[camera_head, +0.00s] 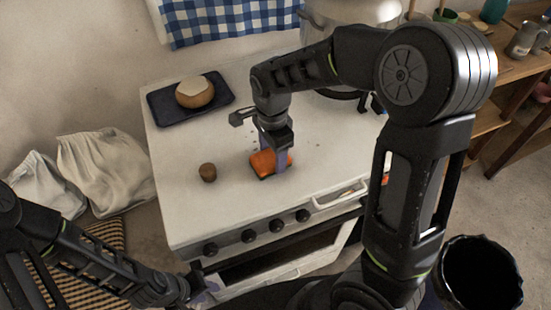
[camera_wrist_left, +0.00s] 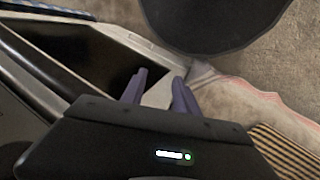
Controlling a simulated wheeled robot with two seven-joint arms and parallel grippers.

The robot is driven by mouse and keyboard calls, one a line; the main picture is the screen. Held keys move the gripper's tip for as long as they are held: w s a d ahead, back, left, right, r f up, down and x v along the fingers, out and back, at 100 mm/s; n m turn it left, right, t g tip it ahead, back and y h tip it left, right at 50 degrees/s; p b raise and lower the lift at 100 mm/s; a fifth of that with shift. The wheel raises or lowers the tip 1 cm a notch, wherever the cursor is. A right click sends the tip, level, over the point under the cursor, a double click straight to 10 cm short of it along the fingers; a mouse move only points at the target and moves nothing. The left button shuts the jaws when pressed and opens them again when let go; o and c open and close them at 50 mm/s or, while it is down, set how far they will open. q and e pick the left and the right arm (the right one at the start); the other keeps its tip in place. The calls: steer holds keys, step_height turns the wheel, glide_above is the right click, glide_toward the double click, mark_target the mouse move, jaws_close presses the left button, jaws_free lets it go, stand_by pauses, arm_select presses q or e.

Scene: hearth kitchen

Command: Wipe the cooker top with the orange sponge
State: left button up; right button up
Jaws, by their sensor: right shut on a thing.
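Some small dark specks (camera_head: 309,138) lie on the cooker top around and behind the gripper. My left gripper (camera_head: 207,288) is low in front of the cooker, away from the sponge. In the left wrist view its two fingers (camera_wrist_left: 158,82) stand apart with nothing between them.
A dark tray (camera_head: 160,113) with a round loaf (camera_head: 195,92) lies at the back left. A large pot (camera_head: 345,14) stands at the back right. Knobs (camera_head: 249,236) line the front. A black bin (camera_head: 480,275) stands right.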

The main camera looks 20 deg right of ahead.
steer(key=shift+w+f, duration=0.1)
steer(key=shift+w, duration=0.1)
steer(key=shift+w, duration=1.6)
steer(key=shift+w+d+p, duration=0.1)
steer(key=shift+w+p, duration=0.35)
steer(key=shift+w, duration=1.2)
steer(key=shift+w, duration=0.15)
steer(key=shift+w, duration=1.5)
steer(key=shift+w, duration=0.1)
